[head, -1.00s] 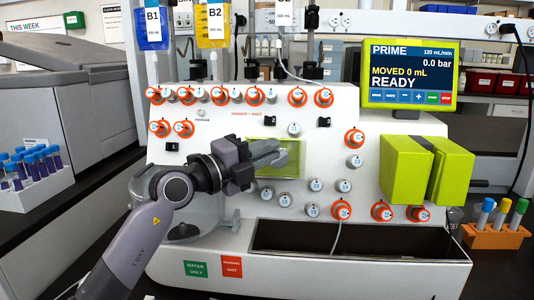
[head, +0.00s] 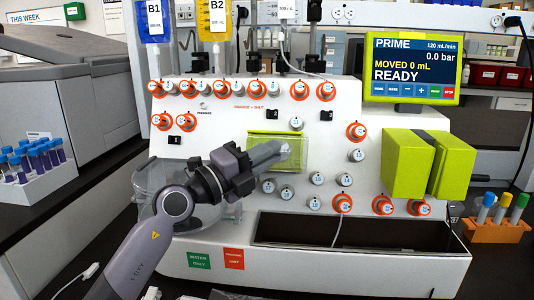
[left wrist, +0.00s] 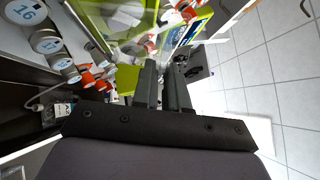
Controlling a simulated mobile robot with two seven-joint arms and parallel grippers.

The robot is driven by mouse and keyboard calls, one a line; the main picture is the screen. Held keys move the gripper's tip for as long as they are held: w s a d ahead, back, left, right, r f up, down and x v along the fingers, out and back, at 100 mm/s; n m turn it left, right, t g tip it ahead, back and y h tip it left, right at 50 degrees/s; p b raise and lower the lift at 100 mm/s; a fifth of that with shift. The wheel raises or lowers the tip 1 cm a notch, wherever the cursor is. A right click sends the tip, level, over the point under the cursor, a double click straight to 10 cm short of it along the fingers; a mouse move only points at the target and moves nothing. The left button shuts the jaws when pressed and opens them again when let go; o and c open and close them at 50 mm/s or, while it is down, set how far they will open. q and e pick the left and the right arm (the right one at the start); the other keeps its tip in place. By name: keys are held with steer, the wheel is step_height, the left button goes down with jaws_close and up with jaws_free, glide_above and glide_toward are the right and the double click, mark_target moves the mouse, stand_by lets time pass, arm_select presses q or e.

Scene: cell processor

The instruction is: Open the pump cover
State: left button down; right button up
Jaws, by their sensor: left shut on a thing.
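The pump cover looks like a clear panel with a yellow-green frame (head: 264,137) on the front of the white cell processor (head: 215,125). My left gripper (head: 284,150) is in front of this panel, its fingers pointing right and close to the panel's right side. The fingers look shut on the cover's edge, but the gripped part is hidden. In the left wrist view, the fingers (left wrist: 162,78) are close together, with clear and yellow-green parts just beyond their tips. How far the cover stands from the machine cannot be told. My right gripper is not in view.
Several orange-ringed knobs (head: 356,131) and grey numbered knobs surround the panel. Two yellow-green blocks (head: 404,165) stick out at the right. A clear round vessel (head: 150,180) is behind my left arm. Tube racks stand on both sides, the blue-capped tubes (head: 40,155) at left.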

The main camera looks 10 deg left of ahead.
arm_select(q)
steer(key=c, duration=1.5)
jaws_free()
steer(key=shift+f, duration=0.1)
steer(key=shift+a, duration=0.15)
steer(key=v, duration=0.7)
